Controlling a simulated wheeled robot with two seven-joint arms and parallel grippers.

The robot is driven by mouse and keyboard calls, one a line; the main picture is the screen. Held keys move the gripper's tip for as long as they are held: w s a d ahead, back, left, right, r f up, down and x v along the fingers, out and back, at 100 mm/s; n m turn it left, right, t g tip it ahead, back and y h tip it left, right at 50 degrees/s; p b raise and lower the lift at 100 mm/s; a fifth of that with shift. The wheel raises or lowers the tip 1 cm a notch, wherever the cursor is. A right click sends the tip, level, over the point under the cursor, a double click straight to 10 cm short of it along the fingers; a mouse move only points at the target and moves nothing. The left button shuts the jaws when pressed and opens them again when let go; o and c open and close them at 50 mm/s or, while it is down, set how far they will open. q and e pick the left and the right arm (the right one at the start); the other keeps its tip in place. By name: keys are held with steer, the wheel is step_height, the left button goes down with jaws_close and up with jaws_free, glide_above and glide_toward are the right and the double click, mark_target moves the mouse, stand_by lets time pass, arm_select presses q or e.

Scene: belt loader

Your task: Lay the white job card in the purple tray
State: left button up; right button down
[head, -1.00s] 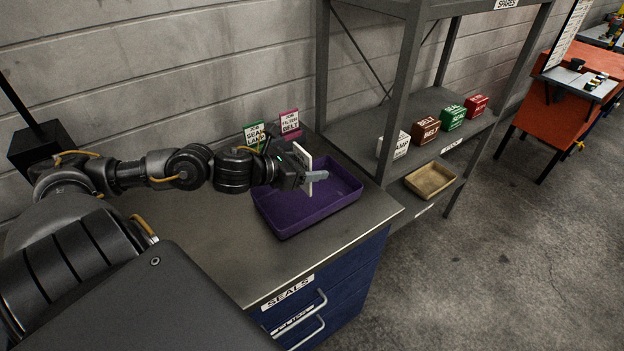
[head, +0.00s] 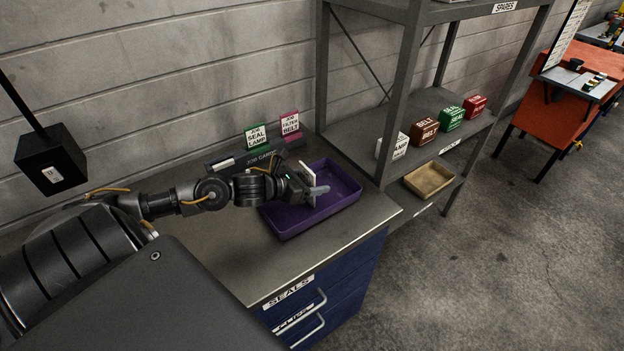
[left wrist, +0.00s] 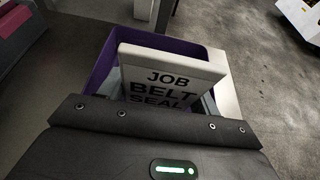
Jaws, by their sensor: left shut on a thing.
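The white job card (left wrist: 168,78) stands upright in my left gripper in the left wrist view, and its print reads JOB, BELT, SEAL. In the head view a thin edge of the card (head: 309,180) shows at the fingers. My left gripper (head: 318,190) is shut on the card, over the purple tray (head: 334,210) on the grey bench. The purple tray (left wrist: 101,66) also shows around the card in the left wrist view. I cannot tell whether the card touches the tray floor. My right gripper is not in view.
Behind the tray, a card rack (head: 238,163) holds a green card (head: 256,138) and a pink card (head: 290,125). A shelf to the right carries several small boxes and a tan tray (head: 429,180). The bench (head: 230,262) is clear in front.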

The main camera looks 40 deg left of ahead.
arm_select(q)
steer(key=shift+f, duration=0.1)
steer(key=o, duration=1)
